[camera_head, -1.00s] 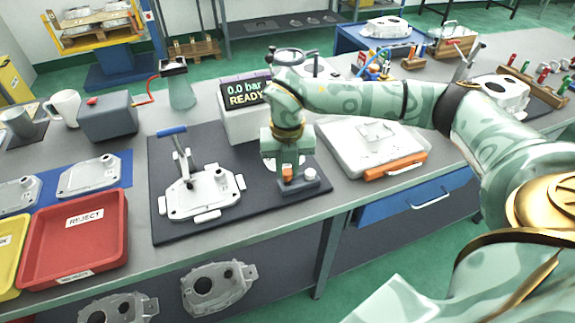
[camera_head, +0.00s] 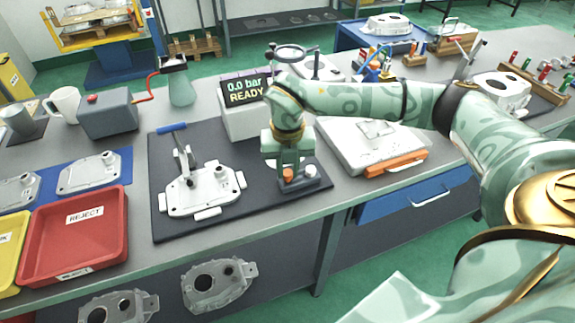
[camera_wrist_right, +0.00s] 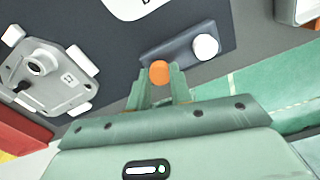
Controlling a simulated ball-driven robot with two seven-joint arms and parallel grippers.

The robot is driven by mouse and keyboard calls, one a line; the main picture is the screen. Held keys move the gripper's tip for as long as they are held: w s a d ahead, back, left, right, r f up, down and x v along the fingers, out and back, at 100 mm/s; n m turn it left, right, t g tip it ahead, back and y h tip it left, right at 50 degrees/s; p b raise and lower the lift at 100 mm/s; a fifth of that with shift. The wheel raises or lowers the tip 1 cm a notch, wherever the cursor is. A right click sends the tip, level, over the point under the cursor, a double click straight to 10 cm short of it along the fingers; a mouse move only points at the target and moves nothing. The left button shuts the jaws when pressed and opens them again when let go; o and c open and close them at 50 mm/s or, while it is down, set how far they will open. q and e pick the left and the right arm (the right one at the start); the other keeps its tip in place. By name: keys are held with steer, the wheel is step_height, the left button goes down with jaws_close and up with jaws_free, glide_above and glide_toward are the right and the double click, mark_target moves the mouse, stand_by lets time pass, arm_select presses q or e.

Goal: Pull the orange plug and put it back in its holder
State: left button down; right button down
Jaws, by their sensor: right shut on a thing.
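The orange plug (camera_head: 288,175) is between the fingertips of my right gripper (camera_head: 288,166), which is shut on it. In the right wrist view the orange plug (camera_wrist_right: 160,72) shows between the two green fingers (camera_wrist_right: 160,88). The plug is at the left end of a small dark grey holder (camera_head: 304,184), at the front right of the dark mat. I cannot tell how deep it sits there. A white plug (camera_head: 311,170) stands at the holder's other end. An aluminium casting (camera_head: 202,192) lies left under a blue-handled clamp (camera_head: 172,128). My left gripper is not in view.
A display box (camera_head: 245,116) reading "0.0 bar READY" stands behind my gripper. A red REJECT tray (camera_head: 72,250) is at the left. A grey case with an orange handle (camera_head: 395,163) lies to the right. The mat (camera_head: 232,216) is clear between casting and holder.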

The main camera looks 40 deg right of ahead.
mark_target(288, 172)
steer(key=shift+f, duration=0.55)
steer(key=c, duration=1.2)
jaws_free()
step_height(288, 172, up, 16)
steer(key=p, duration=0.3)
steer(key=shift+r+p, duration=0.1)
steer(key=shift+p, duration=0.2)
